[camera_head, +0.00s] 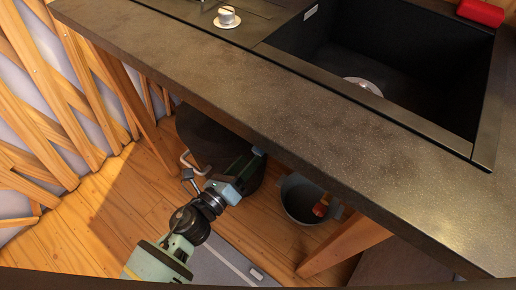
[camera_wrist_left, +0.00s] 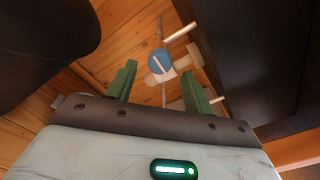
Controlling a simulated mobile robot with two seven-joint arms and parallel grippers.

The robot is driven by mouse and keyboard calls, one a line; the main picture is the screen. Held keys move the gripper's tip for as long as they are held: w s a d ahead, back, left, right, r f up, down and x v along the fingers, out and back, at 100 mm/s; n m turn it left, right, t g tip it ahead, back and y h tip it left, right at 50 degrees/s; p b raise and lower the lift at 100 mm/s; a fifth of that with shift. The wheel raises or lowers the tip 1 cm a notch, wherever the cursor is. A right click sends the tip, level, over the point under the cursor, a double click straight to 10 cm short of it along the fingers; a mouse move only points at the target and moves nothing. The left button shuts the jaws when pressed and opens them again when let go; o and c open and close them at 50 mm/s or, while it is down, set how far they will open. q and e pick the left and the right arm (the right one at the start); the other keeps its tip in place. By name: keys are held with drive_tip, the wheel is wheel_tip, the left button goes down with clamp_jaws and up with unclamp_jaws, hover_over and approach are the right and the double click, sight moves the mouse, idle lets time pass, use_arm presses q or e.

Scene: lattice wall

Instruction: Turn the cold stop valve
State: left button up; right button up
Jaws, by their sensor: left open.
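The cold stop valve (camera_wrist_left: 160,61) shows in the left wrist view as a round blue handle with a pale bar across it, on a pale beige pipe fitting. It lies ahead of my left gripper (camera_wrist_left: 158,90), near the middle between the two green fingers but beyond their tips. The fingers are apart with nothing between them. In the head view my left gripper (camera_head: 248,168) reaches in under the counter edge, and the valve cannot be made out there. My right gripper is in neither view.
The dark counter (camera_head: 250,85) with its sink (camera_head: 400,60) overhangs the arm. A dark round bin (camera_head: 205,135) stands beside the gripper. A grey bucket (camera_head: 300,200) and a wooden leg (camera_head: 345,245) stand to the right. A wooden lattice wall (camera_head: 50,110) is at left.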

sight(256, 153)
use_arm(q)
drive_tip(key=shift+x, duration=2.7)
drive_tip(key=shift+c, duration=0.3)
drive_tip(key=c, duration=0.9)
